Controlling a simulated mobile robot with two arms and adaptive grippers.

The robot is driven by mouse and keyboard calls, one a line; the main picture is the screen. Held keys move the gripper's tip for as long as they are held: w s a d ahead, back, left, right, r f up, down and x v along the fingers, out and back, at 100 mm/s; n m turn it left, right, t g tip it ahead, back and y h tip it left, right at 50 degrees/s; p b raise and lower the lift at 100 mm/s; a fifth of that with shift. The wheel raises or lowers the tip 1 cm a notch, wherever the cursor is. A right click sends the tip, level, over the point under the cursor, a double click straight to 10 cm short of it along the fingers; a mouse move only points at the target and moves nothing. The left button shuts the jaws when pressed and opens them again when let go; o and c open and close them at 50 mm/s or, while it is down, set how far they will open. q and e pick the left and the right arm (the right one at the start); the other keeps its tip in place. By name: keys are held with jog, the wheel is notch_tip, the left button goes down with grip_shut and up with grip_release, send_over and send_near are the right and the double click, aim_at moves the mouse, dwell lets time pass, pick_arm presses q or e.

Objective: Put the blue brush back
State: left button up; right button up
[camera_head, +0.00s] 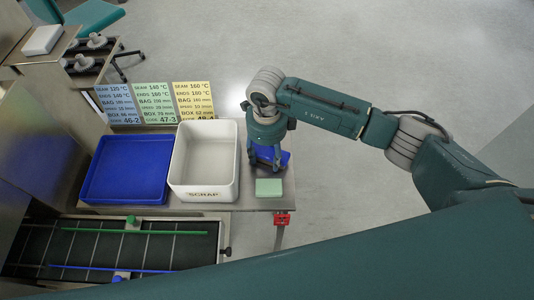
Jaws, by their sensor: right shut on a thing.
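The blue brush (285,158) shows only as bits of blue under and beside my right gripper (267,162). The gripper points down at the right part of the table, just right of the white scrap box, and is shut on the brush. The gripper and wrist hide most of the brush, so I cannot tell whether it touches the table. My left gripper is not in view.
The white box marked SCRAP (204,195) and a blue tray (126,198) stand left of the gripper. A pale green block (269,187) lies in front of it. A red part (282,219) sits at the table edge. Setting cards (155,104) stand behind; a conveyor (150,246) runs in front.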

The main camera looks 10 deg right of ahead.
aim_at(267, 154)
jog(key=shift+f, duration=0.2)
jog(key=o, duration=1.1)
jog(key=shift+r, duration=0.1)
jog(key=shift+r, duration=0.25)
jog(key=shift+w+r, duration=0.1)
jog(key=shift+r, duration=0.1)
notch_tip(267, 154, up, 11)
jog(key=b, duration=0.4)
jog(key=shift+r, duration=0.2)
jog(key=shift+s+f, duration=0.1)
jog(key=shift+s, duration=0.1)
